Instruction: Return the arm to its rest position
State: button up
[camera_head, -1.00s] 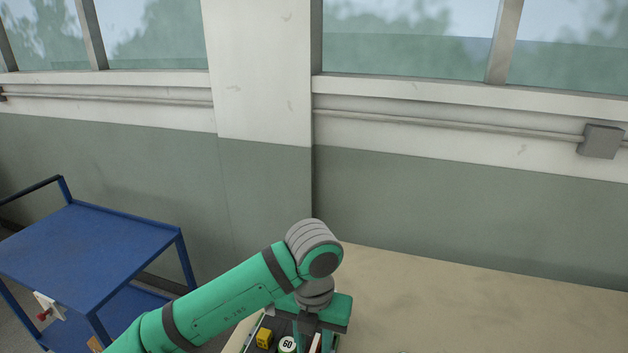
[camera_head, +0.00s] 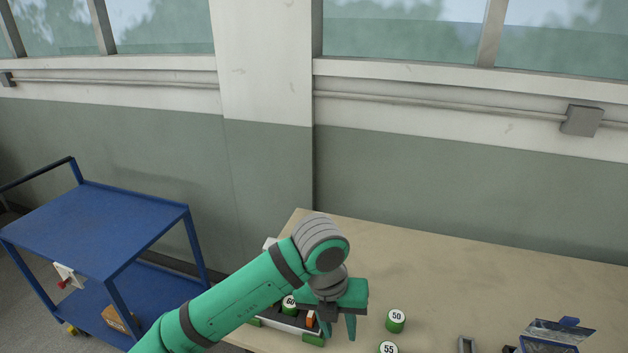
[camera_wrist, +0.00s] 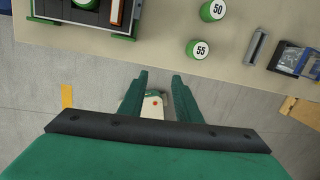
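My green arm reaches in from the lower left of the head view, bent at a grey joint. My gripper (camera_head: 337,332) hangs from it in front of the tray's right end. In the wrist view my gripper (camera_wrist: 159,80) has its two green fingers apart, with nothing held between them. It hangs beyond the table's edge there, with grey floor below. A small pale thing with a red dot shows between the fingers, lower down; I cannot tell what it is.
The tan table (camera_head: 450,265) bears a tray (camera_head: 275,320) and green cans marked 50 (camera_head: 396,320) and 55 (camera_head: 388,348). A grey bar (camera_head: 466,345) and a blue-topped box (camera_head: 555,335) lie to the right. A blue cart (camera_head: 100,225) stands at left.

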jog(key=w+d+r+n+t+h, duration=0.2)
jog(key=d+n+t+h, duration=0.2)
jog(key=d+n+h, duration=0.5)
jog(key=w+d+r+n+t+h, duration=0.2)
jog(key=d+r+n+t+h, duration=0.3)
jog(key=d, duration=0.7)
jog(key=s+a+f+n+t+y, duration=0.2)
jog(key=a+f+n+y, duration=0.1)
jog(key=f+n, duration=0.2)
jog(key=s+a+f+n+t+y, duration=0.2)
jog(key=a+f+n+y, duration=0.1)
jog(key=f+n, duration=0.2)
jog(key=s+a+f+n+t+y, duration=0.2)
jog(key=f+n, duration=0.4)
jog(key=n, duration=0.3)
jog(key=shift+s+a+f+t+y, duration=0.15)
jog(key=shift+a+t+y, duration=0.35)
jog(key=shift+a+y, duration=0.5)
jog(key=s+a+f+n+y, duration=0.3)
jog(key=s+a+f, duration=0.15)
jog(key=s, duration=0.35)
jog(key=s+a+f+n+y, duration=0.2)
jog(key=s+a+f+n, duration=0.15)
jog(key=s+a, duration=0.4)
jog(key=s+a+g, duration=0.1)
jog(key=s+a, duration=0.3)
jog(key=s, duration=0.9)
jog(key=shift+s+r+m+y, duration=0.15)
jog(key=shift+r+m+y, duration=0.25)
jog(key=shift+r+m, duration=0.05)
